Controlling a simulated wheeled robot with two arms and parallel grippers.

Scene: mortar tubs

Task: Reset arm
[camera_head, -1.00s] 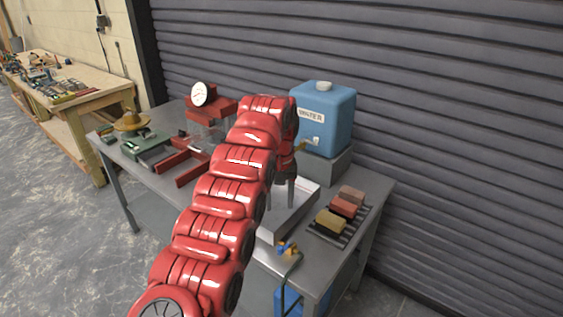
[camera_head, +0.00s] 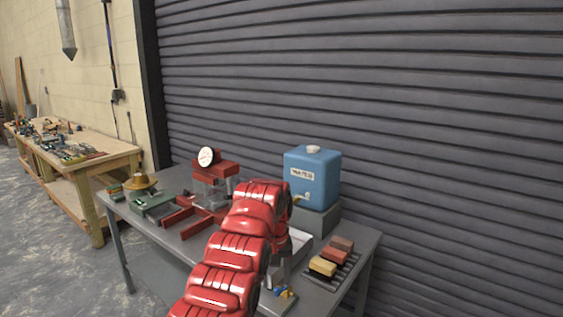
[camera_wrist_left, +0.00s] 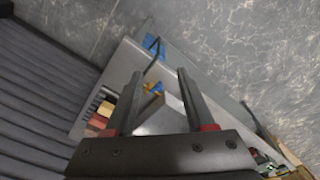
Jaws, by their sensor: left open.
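My left gripper (camera_wrist_left: 157,76) is open in the left wrist view, its two dark fingers apart with nothing between them but the table below. In the head view my red left arm comes up from the bottom and hides most of that gripper. The gripper is over the right part of the grey table, by a pale tray (camera_head: 299,243) that is partly hidden behind the arm. My right gripper is in neither view.
A blue water tank (camera_head: 313,180) stands behind the arm. Coloured sponge-like blocks (camera_head: 333,258) lie on a dark rack at right. A red device with a dial (camera_head: 207,157) and a green scale (camera_head: 152,200) stand left. A ribbed shutter (camera_head: 450,130) closes the back.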

